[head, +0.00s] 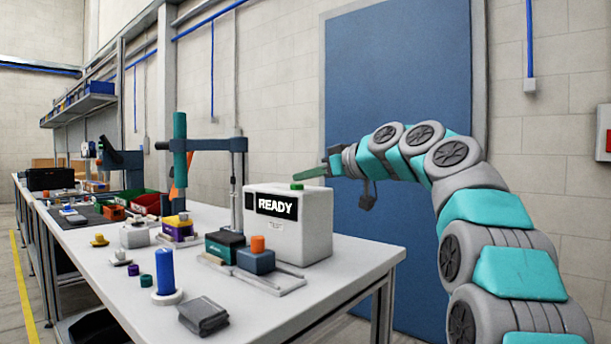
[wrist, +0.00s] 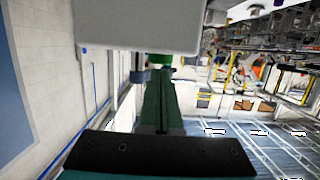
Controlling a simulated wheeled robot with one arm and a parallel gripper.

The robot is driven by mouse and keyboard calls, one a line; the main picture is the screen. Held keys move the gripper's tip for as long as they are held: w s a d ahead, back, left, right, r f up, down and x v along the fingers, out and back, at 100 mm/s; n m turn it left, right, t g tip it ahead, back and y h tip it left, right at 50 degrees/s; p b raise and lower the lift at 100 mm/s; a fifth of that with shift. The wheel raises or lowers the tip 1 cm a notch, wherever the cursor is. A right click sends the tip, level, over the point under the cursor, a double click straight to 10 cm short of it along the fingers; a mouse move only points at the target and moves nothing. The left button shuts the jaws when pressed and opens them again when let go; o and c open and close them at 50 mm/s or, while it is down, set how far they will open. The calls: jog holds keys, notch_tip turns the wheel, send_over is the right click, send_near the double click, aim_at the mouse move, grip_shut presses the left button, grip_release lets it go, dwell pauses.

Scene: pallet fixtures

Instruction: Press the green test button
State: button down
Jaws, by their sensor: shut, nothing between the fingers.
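The green button (head: 297,186) sits on top of a white box (head: 315,235) with a black "READY" sign (head: 277,206) and the word "TEST" below it. My gripper (head: 297,175) reaches in from the right, its green fingers shut and empty, with the tips just above the button. In the wrist view, which looks upside down, the box (wrist: 140,25) fills the top and the button (wrist: 160,60) shows under it. The fingertips (wrist: 160,75) lie close to the button there; I cannot tell whether they touch it.
The white table (head: 350,263) carries a blue cylinder (head: 165,270), a grey block (head: 203,316) and fixtures with coloured blocks (head: 255,260) before the box. A post with a teal cylinder (head: 180,150) stands behind them. A blue door (head: 400,80) is behind my arm.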

jog(key=shift+f, duration=0.1)
notch_tip(320, 180, down, 2)
jog(key=b, duration=0.2)
jog(key=shift+f+b, duration=0.1)
jog(key=shift+b, duration=0.3)
jog(key=shift+f, duration=0.15)
jog(key=shift+r+p, duration=0.4)
jog(key=shift+r, duration=0.3)
jog(key=r, duration=0.2)
jog(key=r+p, duration=0.1)
jog(key=r, duration=0.1)
jog(key=shift+s+d, duration=0.3)
jog(key=shift+d, duration=0.05)
jog(key=b+v, duration=0.1)
jog(key=v, duration=0.8)
jog(key=shift+s, duration=0.15)
jog(key=shift+d+r, duration=0.1)
